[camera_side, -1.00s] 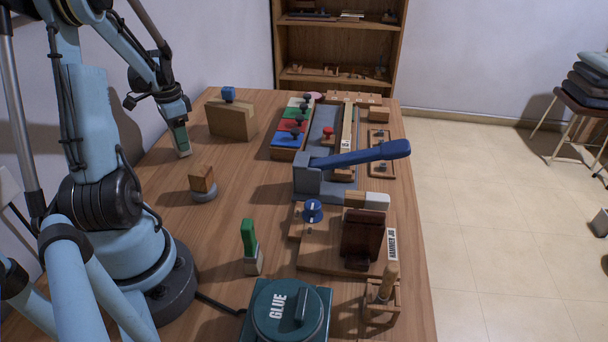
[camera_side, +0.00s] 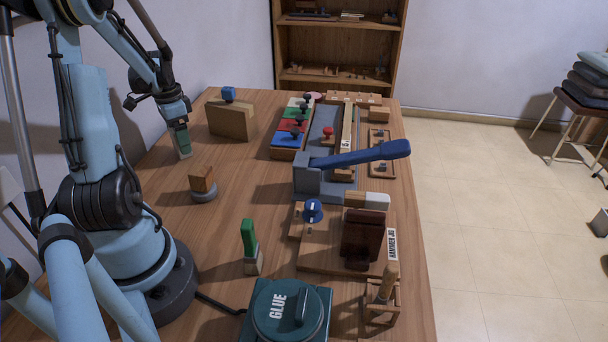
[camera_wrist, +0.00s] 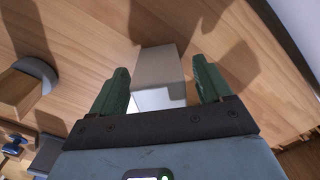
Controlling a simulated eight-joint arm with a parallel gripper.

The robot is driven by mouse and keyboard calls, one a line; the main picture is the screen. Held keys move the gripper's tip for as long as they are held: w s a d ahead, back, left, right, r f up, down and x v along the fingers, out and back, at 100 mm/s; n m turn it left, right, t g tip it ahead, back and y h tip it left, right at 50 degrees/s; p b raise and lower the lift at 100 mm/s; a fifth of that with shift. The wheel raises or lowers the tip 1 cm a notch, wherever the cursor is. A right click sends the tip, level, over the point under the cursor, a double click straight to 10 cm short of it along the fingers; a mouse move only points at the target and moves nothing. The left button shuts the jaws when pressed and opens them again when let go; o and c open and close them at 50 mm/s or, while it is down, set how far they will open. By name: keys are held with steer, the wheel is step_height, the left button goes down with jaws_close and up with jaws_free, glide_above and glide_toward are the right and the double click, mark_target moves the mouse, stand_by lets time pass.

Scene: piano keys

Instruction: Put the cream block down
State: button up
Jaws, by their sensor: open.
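The cream block (camera_wrist: 158,68) lies between the two green fingers of my gripper (camera_wrist: 160,90) in the wrist view, with bare wood around its far end. One of its faces is paler and brighter near my gripper. The fingers are spread, with a gap on each side of the block. In the side view my gripper (camera_side: 182,146) is low over the left of the table. Its fingers hide most of the block there, so contact with the table top is hard to make out.
A small wooden block on a grey round base (camera_side: 204,192) stands nearby. A larger wooden block with a blue knob (camera_side: 232,120) is behind. A green-handled brush (camera_side: 250,245) and a glue pot (camera_side: 288,310) are in front. Bare table (camera_side: 245,175) lies right of my gripper.

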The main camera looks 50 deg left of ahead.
step_height(320, 180, up, 12)
steer(key=shift+f, duration=0.25)
steer(key=shift+w+d+r, duration=0.1)
steer(key=shift+r, duration=0.05)
steer(key=w+d+t+y, duration=0.15)
steer(key=w+d, duration=0.25)
steer(key=d, duration=0.4)
steer(key=w+d+r+t, duration=0.15)
steer(key=w+d, duration=0.25)
steer(key=d, duration=0.4)
steer(key=w+d+t, duration=0.2)
steer(key=w+d, duration=0.2)
steer(key=d, duration=0.4)
steer(key=s+d+f+t+h, duration=0.1)
steer(key=d+f+t, duration=0.1)
steer(key=d, duration=0.9)
